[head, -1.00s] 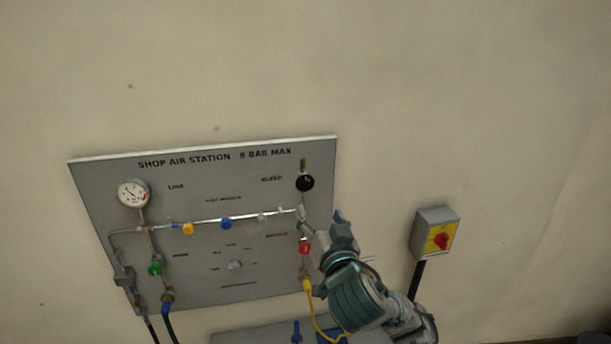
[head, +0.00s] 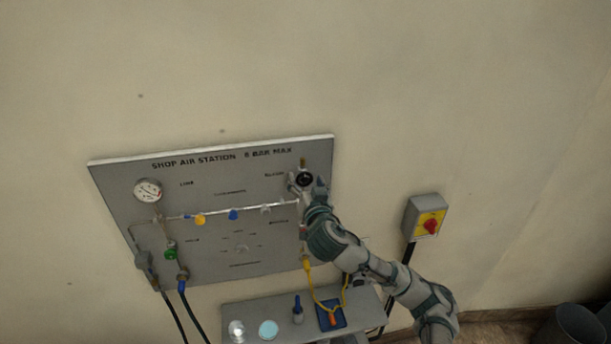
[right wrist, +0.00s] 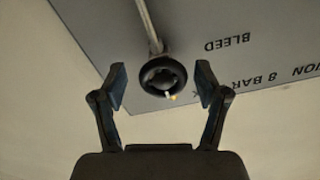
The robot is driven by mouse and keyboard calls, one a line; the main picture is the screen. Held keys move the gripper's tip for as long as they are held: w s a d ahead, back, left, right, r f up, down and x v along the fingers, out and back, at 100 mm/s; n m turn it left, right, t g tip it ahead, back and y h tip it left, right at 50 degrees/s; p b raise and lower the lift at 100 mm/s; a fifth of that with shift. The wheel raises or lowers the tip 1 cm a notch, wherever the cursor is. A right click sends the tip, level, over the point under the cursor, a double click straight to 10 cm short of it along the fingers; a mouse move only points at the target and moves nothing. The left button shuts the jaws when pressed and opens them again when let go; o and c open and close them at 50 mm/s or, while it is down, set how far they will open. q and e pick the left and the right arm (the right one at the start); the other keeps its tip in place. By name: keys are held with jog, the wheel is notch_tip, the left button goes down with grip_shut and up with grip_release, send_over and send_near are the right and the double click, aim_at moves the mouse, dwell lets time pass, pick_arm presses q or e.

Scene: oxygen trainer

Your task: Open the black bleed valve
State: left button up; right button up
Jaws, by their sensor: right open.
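The black bleed valve (head: 304,179) is a round knob at the upper right of the grey panel (head: 215,245), under the printed bleed label. My right gripper (head: 305,183) is at the knob, with its fingers to either side of it. In the right wrist view the knob (right wrist: 163,76) sits between the two open fingertips of my right gripper (right wrist: 160,88), with a visible gap on each side. The red knob lower on the panel is hidden behind my right arm. My left gripper is not in view.
The panel carries a pressure gauge (head: 148,191), a yellow knob (head: 200,219), a blue knob (head: 233,214) and a green knob (head: 171,253). A shelf (head: 255,309) juts out below. A yellow switch box with a red knob (head: 431,226) is on the wall at right.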

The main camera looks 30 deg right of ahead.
jog(key=shift+w+d, duration=0.25)
jog(key=shift+w, duration=0.05)
jog(key=shift+a, duration=0.1)
jog(key=shift+a, duration=0.1)
jog(key=shift+a, duration=0.1)
jog(key=shift+c, duration=1.1)
jog(key=shift+r, duration=0.1)
jog(key=c, duration=0.9)
jog(key=shift+c, duration=0.2)
